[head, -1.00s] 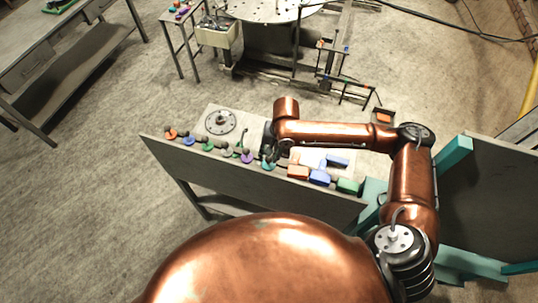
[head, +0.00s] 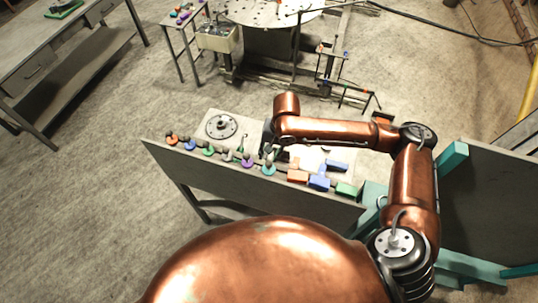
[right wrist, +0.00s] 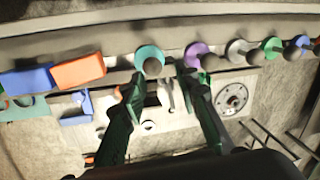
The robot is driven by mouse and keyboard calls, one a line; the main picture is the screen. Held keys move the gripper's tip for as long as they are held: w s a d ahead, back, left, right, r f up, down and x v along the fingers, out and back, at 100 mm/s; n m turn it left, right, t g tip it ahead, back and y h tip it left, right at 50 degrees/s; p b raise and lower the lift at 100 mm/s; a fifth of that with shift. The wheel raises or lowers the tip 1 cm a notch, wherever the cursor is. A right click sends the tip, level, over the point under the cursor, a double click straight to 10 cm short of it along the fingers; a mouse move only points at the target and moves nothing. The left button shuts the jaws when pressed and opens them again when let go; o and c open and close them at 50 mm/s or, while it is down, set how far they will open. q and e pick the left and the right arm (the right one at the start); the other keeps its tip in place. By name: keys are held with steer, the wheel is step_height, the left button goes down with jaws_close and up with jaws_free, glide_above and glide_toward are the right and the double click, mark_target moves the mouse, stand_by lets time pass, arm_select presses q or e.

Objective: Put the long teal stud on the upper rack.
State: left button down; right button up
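A teal stud (head: 268,169) with a grey rounded end sits in the row along the near edge of the bench; its teal disc (right wrist: 149,56) also shows in the right wrist view. Its full length cannot be told. My right gripper (right wrist: 160,78) has its dark fingers apart, with the teal stud just beyond the left fingertip. A grey rod-like part shows between the fingers; I cannot tell what it belongs to. In the head view my right arm partly hides this spot. Rack frames with coloured ends (head: 332,48) stand at the back; which is the upper rack is unclear. My left gripper is out of view.
Orange, blue, green, grey and purple studs (head: 247,162) line the bench edge left of the teal one. Orange, blue and green blocks (head: 298,177) lie to its right. A round flange (head: 221,126) lies on the bench. A perforated round table (head: 270,10) stands behind.

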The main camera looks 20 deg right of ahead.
steer(key=shift+o, duration=0.6)
steer(key=o, duration=0.4)
steer(key=shift+o, duration=0.2)
step_height(320, 180, up, 12)
steer(key=d, duration=0.2)
steer(key=shift+s, duration=0.45)
steer(key=shift+f, duration=0.1)
